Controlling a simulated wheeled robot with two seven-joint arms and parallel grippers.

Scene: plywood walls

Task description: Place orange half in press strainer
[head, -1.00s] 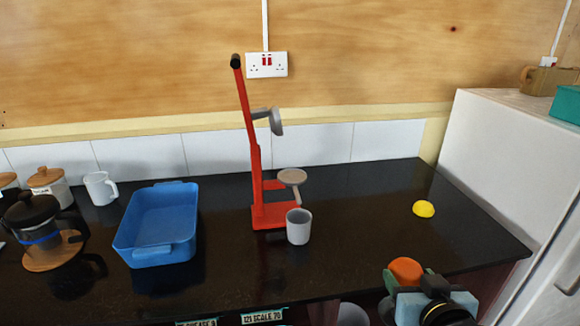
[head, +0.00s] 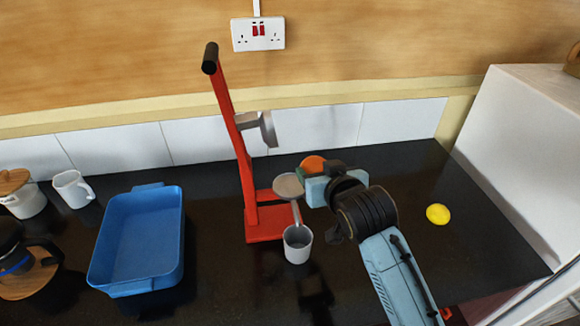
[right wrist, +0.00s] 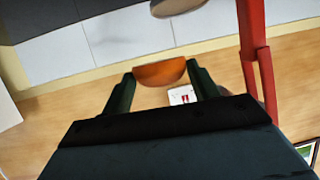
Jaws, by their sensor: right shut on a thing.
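The orange half (head: 313,163) is held by my right gripper (head: 318,169), just right of the press strainer in the head view. In the right wrist view the orange half (right wrist: 160,72) sits between the two dark fingers (right wrist: 160,82), its flat side toward the top of the picture. The grey strainer (head: 288,186) sticks out from the red press (head: 252,190), with a grey cup (head: 298,245) below it. The press's grey upper head (head: 268,130) is raised above the strainer. My left gripper is not in view.
A blue tray (head: 178,225) stands left of the press. A yellow lemon half (head: 438,214) lies on the black counter at right. White mug (head: 72,190) and jar (head: 22,196) stand at far left. A white fridge (head: 530,150) bounds the right side.

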